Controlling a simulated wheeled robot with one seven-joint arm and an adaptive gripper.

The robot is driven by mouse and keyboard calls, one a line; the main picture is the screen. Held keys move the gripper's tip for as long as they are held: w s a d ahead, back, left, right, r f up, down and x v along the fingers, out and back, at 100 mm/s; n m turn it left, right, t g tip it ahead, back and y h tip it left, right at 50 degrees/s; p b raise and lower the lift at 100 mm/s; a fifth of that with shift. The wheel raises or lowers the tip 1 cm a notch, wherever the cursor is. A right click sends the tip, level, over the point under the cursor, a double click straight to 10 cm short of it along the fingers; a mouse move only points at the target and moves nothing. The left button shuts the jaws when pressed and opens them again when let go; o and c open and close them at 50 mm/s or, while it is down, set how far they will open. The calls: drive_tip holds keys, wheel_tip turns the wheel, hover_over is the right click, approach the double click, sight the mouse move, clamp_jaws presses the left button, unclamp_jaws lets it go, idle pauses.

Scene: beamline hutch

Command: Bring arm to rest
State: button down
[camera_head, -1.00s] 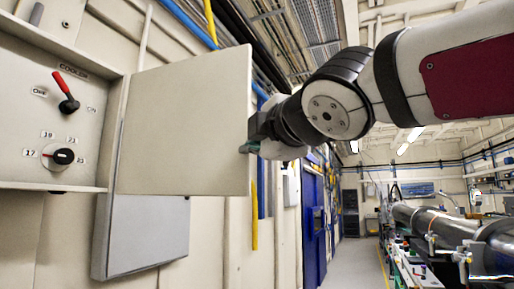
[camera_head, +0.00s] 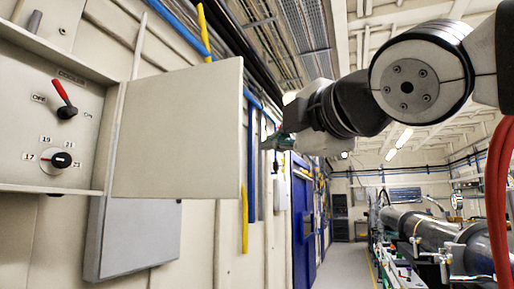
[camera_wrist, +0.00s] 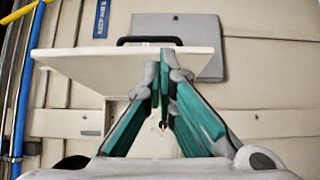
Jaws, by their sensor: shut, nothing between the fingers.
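My gripper (camera_head: 270,143) is shut and empty in the head view, to the right of the open panel door (camera_head: 178,130) and apart from its edge in the picture. In the wrist view my gripper (camera_wrist: 164,62) shows its two teal fingers meeting at the tips, with nothing between them. The arm reaches in from the upper right. The wrist view also shows the pale door (camera_wrist: 90,64) behind and left of the fingertips.
The open cooler box (camera_head: 45,125) has a red-handled switch (camera_head: 65,103) and a dial (camera_head: 58,160). A grey box (camera_head: 140,238) hangs below the door. A beam pipe (camera_head: 435,230) runs along the right. The aisle floor (camera_head: 342,265) looks clear.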

drive_tip(key=shift+s+d, duration=0.4)
drive_tip(key=shift+d, duration=0.25)
drive_tip(key=shift+f, duration=0.15)
drive_tip(key=s+d+f+m+g+h, duration=0.25)
drive_tip(key=d+f+m, duration=0.2)
drive_tip(key=f, duration=0.55)
drive_tip(key=s+d+f+m+g+h, duration=0.2)
drive_tip(key=s+d+f+m+g, duration=0.3)
drive_tip(key=f, duration=0.6)
drive_tip(key=d+f+m+h, duration=0.3)
drive_tip(key=f+m, duration=0.4)
drive_tip(key=f, duration=0.3)
drive_tip(key=s+d+f+m+g, duration=0.1)
drive_tip(key=s+f+m+g, duration=0.3)
drive_tip(key=s+f+m, duration=0.2)
wheel_tip(320, 180, down, 5)
drive_tip(key=s, duration=0.2)
drive_tip(key=shift+s+d+r, duration=0.15)
drive_tip(key=shift+s+d, duration=0.05)
drive_tip(key=shift+s, duration=0.2)
